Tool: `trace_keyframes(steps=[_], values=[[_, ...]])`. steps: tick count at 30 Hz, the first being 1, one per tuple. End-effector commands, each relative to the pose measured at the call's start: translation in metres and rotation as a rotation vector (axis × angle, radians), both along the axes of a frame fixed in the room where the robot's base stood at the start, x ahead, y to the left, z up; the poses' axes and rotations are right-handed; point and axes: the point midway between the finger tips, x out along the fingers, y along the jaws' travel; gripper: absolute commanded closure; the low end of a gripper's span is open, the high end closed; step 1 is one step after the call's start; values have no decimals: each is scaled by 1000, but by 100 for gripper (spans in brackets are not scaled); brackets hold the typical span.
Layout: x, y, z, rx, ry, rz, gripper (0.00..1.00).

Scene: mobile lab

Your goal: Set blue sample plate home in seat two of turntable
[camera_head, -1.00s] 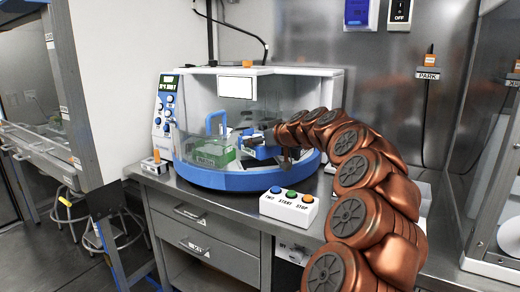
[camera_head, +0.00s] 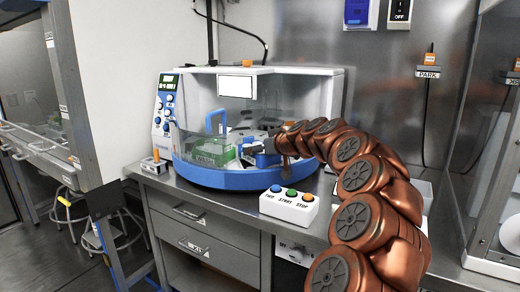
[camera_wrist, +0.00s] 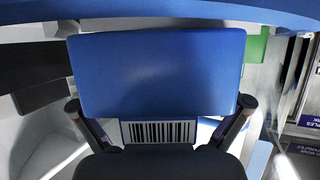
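The blue sample plate (camera_wrist: 157,75) fills the middle of the wrist view, with a white barcode label (camera_wrist: 160,132) on its near side. My gripper (camera_wrist: 160,108) has one finger at each side of the plate and looks shut on it. In the head view my gripper (camera_head: 277,147) is inside the turntable machine, with the plate (camera_head: 264,159) at its tip, low and close behind the front wall. The turntable machine (camera_head: 232,180) has a round blue rim and a clear hood. The turntable's seats are mostly hidden, and I cannot tell which is seat two.
A white button box (camera_head: 289,205) sits on the bench in front, below my arm. A control panel (camera_head: 166,105) is at the machine's left.

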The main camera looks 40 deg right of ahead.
Motion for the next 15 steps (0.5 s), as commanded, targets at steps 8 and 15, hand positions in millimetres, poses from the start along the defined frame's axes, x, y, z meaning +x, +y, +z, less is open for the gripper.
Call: trace_keyframes(steps=[8,15], values=[[0,0,2,0,0,0,0],[-15,0,12,0,-2,-2,0]])
